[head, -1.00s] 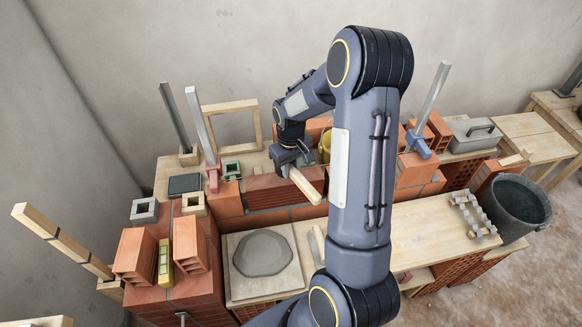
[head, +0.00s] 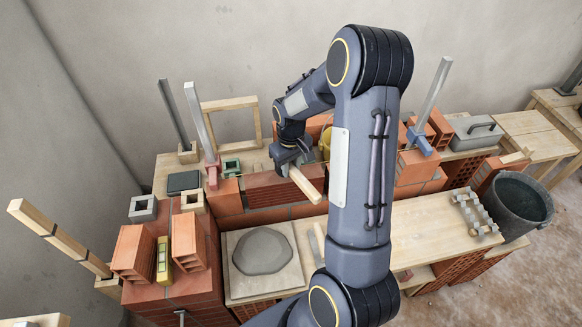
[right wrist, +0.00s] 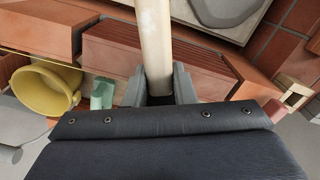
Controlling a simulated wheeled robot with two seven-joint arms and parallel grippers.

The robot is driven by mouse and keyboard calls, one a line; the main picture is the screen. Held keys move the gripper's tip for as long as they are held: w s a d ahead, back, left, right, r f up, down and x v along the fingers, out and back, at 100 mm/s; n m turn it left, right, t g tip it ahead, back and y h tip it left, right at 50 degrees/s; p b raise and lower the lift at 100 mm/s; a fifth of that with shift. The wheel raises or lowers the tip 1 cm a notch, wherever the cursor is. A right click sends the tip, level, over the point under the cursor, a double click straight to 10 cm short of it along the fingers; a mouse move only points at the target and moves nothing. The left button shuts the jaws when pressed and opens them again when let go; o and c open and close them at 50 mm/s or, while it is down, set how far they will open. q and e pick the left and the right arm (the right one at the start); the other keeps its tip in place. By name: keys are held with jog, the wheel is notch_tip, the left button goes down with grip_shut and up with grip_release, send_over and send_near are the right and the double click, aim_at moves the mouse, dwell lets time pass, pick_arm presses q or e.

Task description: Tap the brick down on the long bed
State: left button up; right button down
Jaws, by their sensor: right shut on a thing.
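My right gripper (head: 288,168) is shut on a pale wooden bar (head: 306,184), which looks like a tool handle; the tool's far end is not clear. In the right wrist view, the bar (right wrist: 154,40) runs up from between the fingers (right wrist: 158,85). A red brick (head: 262,190) lies along the low brick wall (head: 262,217), just under and beside the gripper. This brick also shows in the right wrist view (right wrist: 108,48). I cannot tell whether the tool touches it. The mortar of the long bed is mostly hidden. My left gripper is out of view.
A board with a grey mortar patch (head: 262,250) lies in front of the wall. Metal posts (head: 197,115) stand at the wall's left end, with loose bricks nearby (head: 189,243). A dark bucket (head: 518,208) is at right. The plank (head: 425,225) is partly clear.

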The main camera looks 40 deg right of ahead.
jog(key=shift+r, duration=0.5)
jog(key=shift+f, duration=0.2)
notch_tip(320, 180, down, 3)
jog(key=b, duration=0.3)
jog(key=shift+f, duration=0.1)
jog(key=shift+r+p, duration=1.35)
jog(key=shift+r, duration=0.35)
jog(key=shift+f, duration=0.1)
